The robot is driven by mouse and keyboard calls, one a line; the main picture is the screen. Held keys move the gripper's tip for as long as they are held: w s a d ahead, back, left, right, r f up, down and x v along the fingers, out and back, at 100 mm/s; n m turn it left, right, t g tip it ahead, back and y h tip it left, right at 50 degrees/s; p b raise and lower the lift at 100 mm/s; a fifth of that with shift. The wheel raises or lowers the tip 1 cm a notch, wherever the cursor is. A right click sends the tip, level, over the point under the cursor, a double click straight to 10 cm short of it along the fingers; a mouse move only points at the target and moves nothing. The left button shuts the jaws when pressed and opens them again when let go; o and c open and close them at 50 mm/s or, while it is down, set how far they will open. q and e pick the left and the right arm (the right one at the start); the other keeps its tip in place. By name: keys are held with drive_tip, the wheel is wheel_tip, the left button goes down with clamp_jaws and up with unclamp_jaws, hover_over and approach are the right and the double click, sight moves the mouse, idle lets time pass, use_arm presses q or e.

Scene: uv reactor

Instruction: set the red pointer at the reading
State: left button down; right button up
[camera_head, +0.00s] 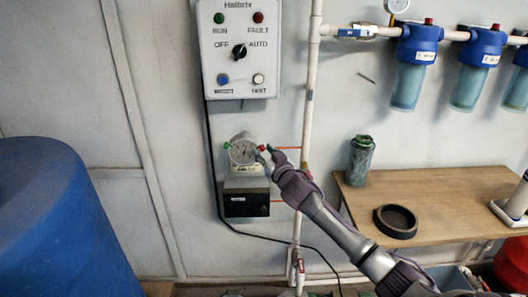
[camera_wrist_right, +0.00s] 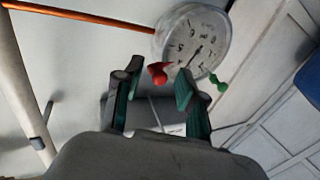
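A round white dial gauge (camera_head: 243,152) is on the wall above a black box; in the wrist view the dial (camera_wrist_right: 196,40) appears tilted, with dark numerals and a dark needle. The red pointer (camera_wrist_right: 158,72) sticks out at the dial's rim; in the head view it is a small red tip on the dial's right side. A green pointer (camera_wrist_right: 217,83) is at another part of the rim. My right gripper (camera_wrist_right: 157,92) is open, its two green-padded fingers on either side of the red pointer, with visible gaps. My left gripper is not in view.
The black box (camera_head: 246,202) is below the gauge. A control panel (camera_head: 239,48) with knob and buttons is above. A vertical pipe (camera_head: 310,110) and thin orange tubes run close on the right. A wooden table (camera_head: 440,190) is at right, a blue barrel (camera_head: 60,220) at left.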

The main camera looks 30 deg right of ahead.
sight(247, 139)
clamp_jaws()
idle(0.3)
drive_tip(key=shift+r+p, duration=0.25)
drive_tip(key=shift+p, duration=0.2)
drive_tip(key=r+n+g+p, duration=0.1)
drive_tip(key=n+p, duration=0.1)
drive_tip(key=p, duration=0.1)
drive_tip(key=w+a+r+n+p, duration=0.1)
drive_tip(key=p, duration=0.3)
drive_tip(key=a+r+n+g+p, duration=0.1)
drive_tip(key=n+p, duration=0.1)
drive_tip(key=p, duration=0.2)
drive_tip(key=shift+w+a+r+n+g, duration=0.1)
drive_tip(key=shift+w+r+n+g, duration=0.05)
drive_tip(key=shift+n+g, duration=0.15)
drive_tip(key=shift+w+a+r+n+g+h+p, duration=0.1)
drive_tip(key=shift+w+a+n+g+h+p, duration=0.15)
drive_tip(key=shift+p, duration=0.35)
drive_tip(key=shift+a+n+g+h+p, duration=0.15)
drive_tip(key=shift+n+p, duration=0.2)
drive_tip(key=shift+p, duration=0.2)
drive_tip(key=shift+w+a+n+p, duration=0.1)
drive_tip(key=shift+a+n+p, duration=0.15)
drive_tip(key=shift+n+p, duration=0.2)
